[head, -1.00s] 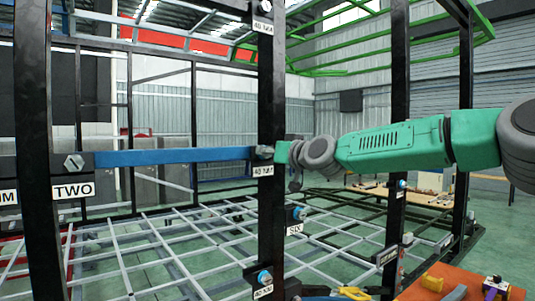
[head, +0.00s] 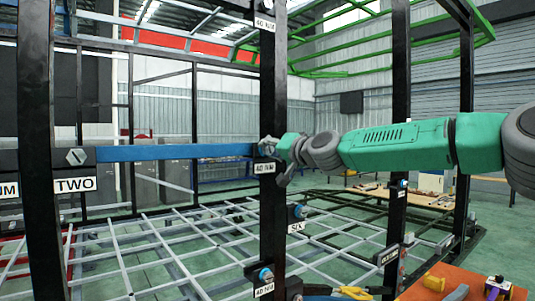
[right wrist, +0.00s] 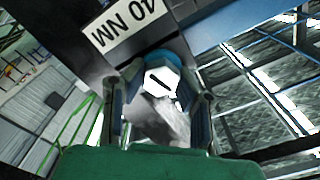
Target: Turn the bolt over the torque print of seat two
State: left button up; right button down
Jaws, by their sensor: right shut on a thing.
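The bolt (right wrist: 161,83) has a pale hexagonal head with a dark slot line and a blue collar. In the right wrist view it sits between the two fingers of my right gripper (right wrist: 160,100), which is shut on it. The line slants down to the right. The torque print "40 NM" (right wrist: 127,28) is beside the bolt there. In the head view the print (head: 265,168) is on the dark post, just below my right gripper (head: 272,150), which largely hides the bolt. The seat label "TWO" (head: 74,185) is at the left. My left gripper does not show.
A blue bar (head: 175,152) runs from the seat two bracket to the post. Another bolt (head: 76,156) sits above "TWO". Lower on the post are the "SIX" bolt (head: 299,211) and another blue-collared bolt (head: 266,275). An orange table (head: 465,282) with tools is at lower right.

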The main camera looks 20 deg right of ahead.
jog(key=m, duration=0.3)
jog(key=shift+w+f+m+b, duration=0.1)
jog(key=shift+f+m+b, duration=0.2)
jog(key=shift+m, duration=0.1)
jog(key=m, duration=0.4)
jog(key=shift+f+m+b, duration=0.2)
jog(key=shift+m+b, duration=0.1)
jog(key=shift+b, duration=0.1)
jog(key=m, duration=0.4)
jog(key=shift+f+b, duration=0.25)
jog(key=shift+b, duration=0.05)
jog(key=m, duration=0.5)
jog(key=shift+a+f+b, duration=0.1)
jog(key=shift+f+b, duration=0.05)
jog(key=shift+b, duration=0.2)
jog(key=m, duration=0.3)
jog(key=shift+m+b, duration=0.3)
jog(key=shift+b, duration=0.05)
jog(key=m+b, duration=0.1)
jog(key=m, duration=0.2)
jog(key=shift+f+m, duration=0.1)
jog(key=shift+m, duration=0.3)
jog(key=m+b, duration=0.1)
jog(key=m, duration=0.4)
jog(key=shift+a+b, duration=0.15)
jog(key=shift+b, duration=0.25)
jog(key=shift+r+m+b, duration=0.25)
jog(key=shift+m+b, duration=0.35)
jog(key=shift+m, duration=1)
jog(key=shift+r, duration=0.1)
